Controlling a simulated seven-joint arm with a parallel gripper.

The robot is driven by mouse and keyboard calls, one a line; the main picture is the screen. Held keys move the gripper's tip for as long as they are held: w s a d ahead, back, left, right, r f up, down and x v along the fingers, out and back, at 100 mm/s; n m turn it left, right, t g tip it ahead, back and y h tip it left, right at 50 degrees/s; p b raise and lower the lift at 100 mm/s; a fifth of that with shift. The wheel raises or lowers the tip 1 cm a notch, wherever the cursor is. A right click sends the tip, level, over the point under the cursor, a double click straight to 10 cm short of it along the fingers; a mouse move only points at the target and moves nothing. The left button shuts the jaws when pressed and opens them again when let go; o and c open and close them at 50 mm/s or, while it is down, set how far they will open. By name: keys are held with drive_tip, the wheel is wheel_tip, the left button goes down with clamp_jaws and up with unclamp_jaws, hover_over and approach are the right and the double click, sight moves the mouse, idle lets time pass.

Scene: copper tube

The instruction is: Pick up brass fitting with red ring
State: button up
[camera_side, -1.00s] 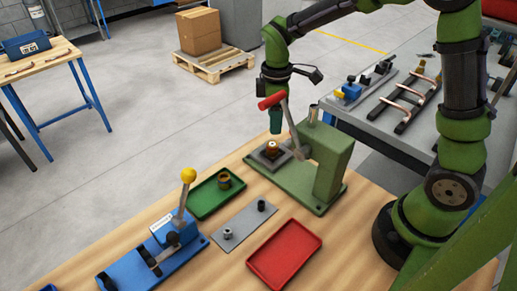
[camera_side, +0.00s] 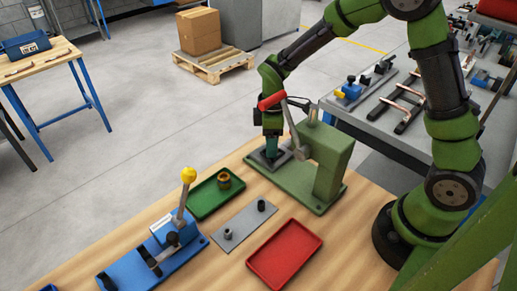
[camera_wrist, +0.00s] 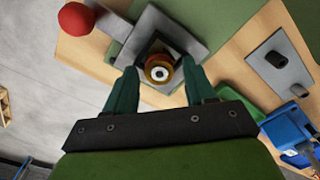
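The brass fitting with an orange-red ring (camera_wrist: 158,68) sits on the dark square seat of the green press, seen end-on in the wrist view. In the side view it is hidden by my gripper (camera_side: 271,151), which points down at the press seat. In the wrist view the two teal fingers of my gripper (camera_wrist: 159,73) stand apart, one on each side of the fitting. Gaps show between fingers and fitting, so I see no grip on it. Another brass fitting (camera_side: 224,179) stands in the green tray (camera_side: 204,203).
The green press (camera_side: 329,162) rises just right of my gripper, its red-handled lever (camera_side: 271,100) close to my wrist. A grey plate (camera_side: 247,228) with two pegs, an empty red tray (camera_side: 285,254) and a blue clamp fixture (camera_side: 165,255) stand nearer on the wooden bench.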

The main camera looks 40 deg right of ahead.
clamp_jaws()
drive_tip(key=shift+r, duration=0.1)
